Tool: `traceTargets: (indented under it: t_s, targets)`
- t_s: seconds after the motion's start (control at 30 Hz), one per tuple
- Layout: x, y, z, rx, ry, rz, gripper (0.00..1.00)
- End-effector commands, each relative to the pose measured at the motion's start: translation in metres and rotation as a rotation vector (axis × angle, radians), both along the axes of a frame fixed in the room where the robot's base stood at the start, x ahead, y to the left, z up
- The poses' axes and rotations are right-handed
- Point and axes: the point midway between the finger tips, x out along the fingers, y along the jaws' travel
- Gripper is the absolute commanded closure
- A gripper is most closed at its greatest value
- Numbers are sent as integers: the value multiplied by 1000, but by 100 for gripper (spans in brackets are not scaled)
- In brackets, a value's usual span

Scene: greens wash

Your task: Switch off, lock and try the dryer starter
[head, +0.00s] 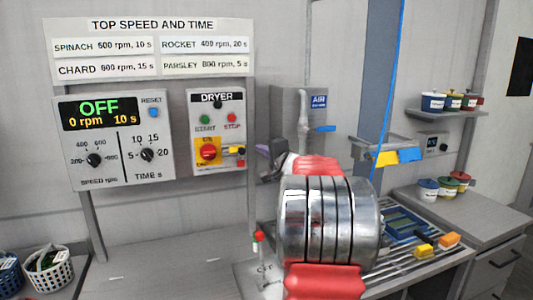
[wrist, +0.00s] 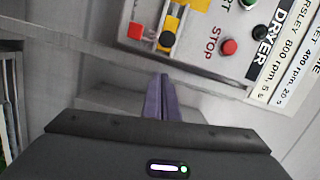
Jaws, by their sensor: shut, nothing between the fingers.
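The dryer starter (head: 217,128) is a pale wall box labelled DRYER, with a green START button (head: 206,119) and a red STOP button (head: 231,118). Its red rotary switch (head: 208,152) sits on a yellow plate at lower left. Beside it is a small yellow and black fitting (head: 234,150) with a red part below; its lock state is too small to tell. The wrist view shows the STOP button (wrist: 229,47) and part of the yellow plate. My gripper (wrist: 160,97) has its purple fingers shut and empty, below and apart from the box. In the head view it is right of the box.
Left of the starter, a control panel (head: 114,140) reads OFF, 0 rpm, 10 s. A red-topped lever (head: 260,236) stands on the bench. An AIR valve with a blue handle (head: 326,129) is on the wall. My arm hides part of the bench.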

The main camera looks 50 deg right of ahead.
Motion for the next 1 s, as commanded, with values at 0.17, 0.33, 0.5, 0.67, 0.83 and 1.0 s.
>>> traceTargets:
  t_s: [0.17, 0.33, 0.5, 0.67, 0.83, 1.0]
  targets:
    - [11, 19, -2, 1, -1, 3, 100]
    - [17, 28, -4, 1, -1, 1, 100]
    - [18, 30, -5, 0, 0, 0, 100]
    - [18, 30, -5, 0, 0, 0, 100]
    - [18, 30, -5, 0, 0, -3, 100]
    - [16, 31, -5, 1, -2, -18, 100]
